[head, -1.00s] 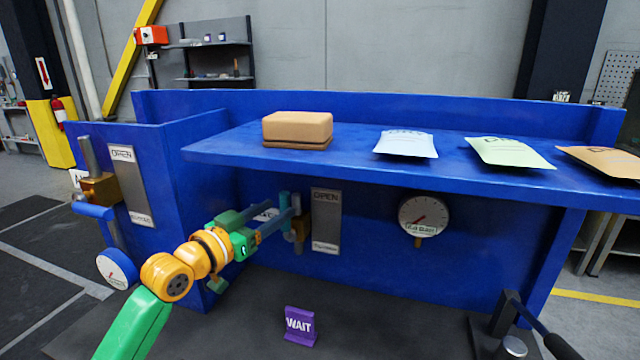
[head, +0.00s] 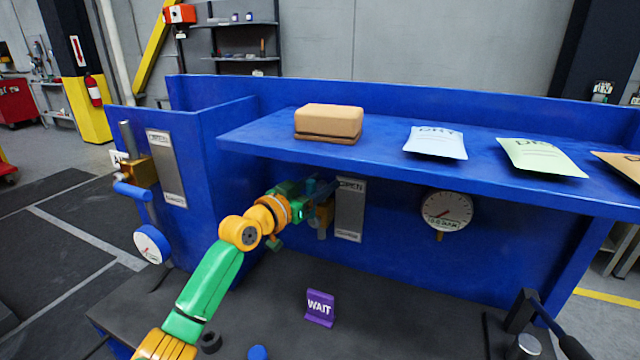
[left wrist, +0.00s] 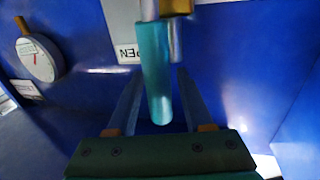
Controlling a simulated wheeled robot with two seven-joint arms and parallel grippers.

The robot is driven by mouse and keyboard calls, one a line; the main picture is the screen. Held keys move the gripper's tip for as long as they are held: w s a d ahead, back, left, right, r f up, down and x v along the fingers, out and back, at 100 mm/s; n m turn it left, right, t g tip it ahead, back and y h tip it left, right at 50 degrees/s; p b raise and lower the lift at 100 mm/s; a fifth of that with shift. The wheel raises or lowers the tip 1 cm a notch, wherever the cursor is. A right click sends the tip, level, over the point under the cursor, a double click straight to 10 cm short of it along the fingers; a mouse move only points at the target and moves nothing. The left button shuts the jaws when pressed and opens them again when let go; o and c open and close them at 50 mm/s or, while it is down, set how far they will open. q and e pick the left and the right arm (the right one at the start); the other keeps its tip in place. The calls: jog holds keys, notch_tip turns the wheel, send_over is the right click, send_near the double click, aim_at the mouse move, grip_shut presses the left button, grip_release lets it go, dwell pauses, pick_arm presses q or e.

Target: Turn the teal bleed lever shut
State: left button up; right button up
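The teal bleed lever (left wrist: 155,75) hangs from a metal stem beside a brass fitting (left wrist: 176,6) in the left wrist view. My left gripper (left wrist: 156,102) is open, with one finger on each side of the lever and a visible gap on both sides. In the head view, my left gripper (head: 316,190) reaches under the shelf to the valve's brass body (head: 324,211), beside a grey plate marked OPEN (head: 349,210). There the lever is mostly hidden by the gripper. My right gripper is not in view.
A blue shelf (head: 260,134) overhangs my left gripper, carrying a tan block (head: 328,121) and several packets. A gauge (head: 447,210) is to the right. A purple WAIT sign (head: 320,307) stands on the dark bench. A second valve with a blue handle (head: 132,190) is at left.

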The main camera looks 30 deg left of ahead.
pick_arm(q)
grip_shut()
dwell(1.2)
